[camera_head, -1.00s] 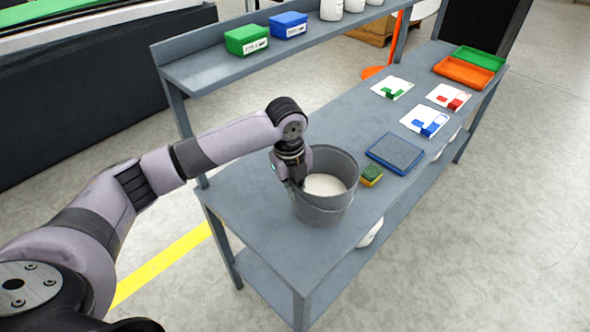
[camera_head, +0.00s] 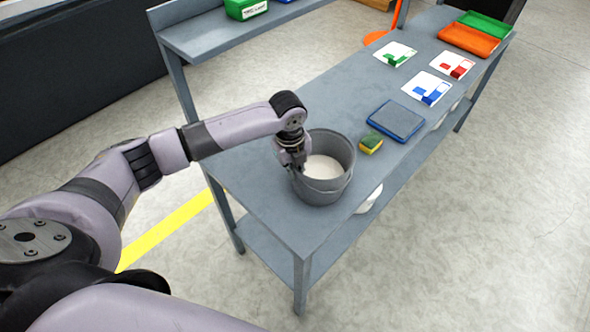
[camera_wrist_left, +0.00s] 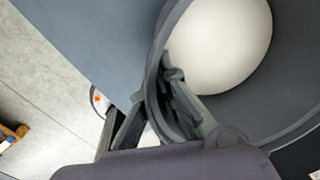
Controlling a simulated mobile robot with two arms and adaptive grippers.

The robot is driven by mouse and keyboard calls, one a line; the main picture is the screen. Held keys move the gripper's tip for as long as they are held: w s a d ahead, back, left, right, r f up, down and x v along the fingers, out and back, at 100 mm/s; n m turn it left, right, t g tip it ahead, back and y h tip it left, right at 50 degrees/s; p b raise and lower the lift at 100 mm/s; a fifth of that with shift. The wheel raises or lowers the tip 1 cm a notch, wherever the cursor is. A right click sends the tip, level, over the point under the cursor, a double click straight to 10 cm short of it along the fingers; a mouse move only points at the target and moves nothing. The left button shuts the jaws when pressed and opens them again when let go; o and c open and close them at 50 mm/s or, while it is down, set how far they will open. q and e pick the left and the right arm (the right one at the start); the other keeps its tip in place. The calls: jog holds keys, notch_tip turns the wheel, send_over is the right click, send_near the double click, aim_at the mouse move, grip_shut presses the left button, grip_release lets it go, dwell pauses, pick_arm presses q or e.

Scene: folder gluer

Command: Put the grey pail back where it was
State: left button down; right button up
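The grey pail (camera_head: 322,190) stands upright at the near end of the grey workbench, with white contents inside. My left gripper (camera_head: 294,162) is at the pail's left rim, pointing down. In the left wrist view the rim of the pail (camera_wrist_left: 290,75) runs between the fingers of my left gripper (camera_wrist_left: 152,92), one inside and one outside. The fingers look closed on the wall. The contact of the pail's base with the bench is hard to judge. My right gripper is not in view.
A yellow-green sponge (camera_head: 370,143) lies just right of the pail, with a blue-rimmed pad (camera_head: 396,121) behind it. White cards with coloured blocks and orange (camera_head: 468,40) and green trays sit farther back. A shelf with a green box (camera_head: 246,9) runs along the left.

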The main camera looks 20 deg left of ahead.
pick_arm(q)
jog(key=c, duration=2.2)
grip_release()
jog(key=shift+c, duration=0.2)
jog(key=o, duration=0.4)
jog(key=shift+o, duration=0.2)
notch_tip(320, 180, up, 12)
jog(key=b, duration=0.2)
jog(key=shift+s+a, duration=0.3)
jog(key=shift+s, duration=0.15)
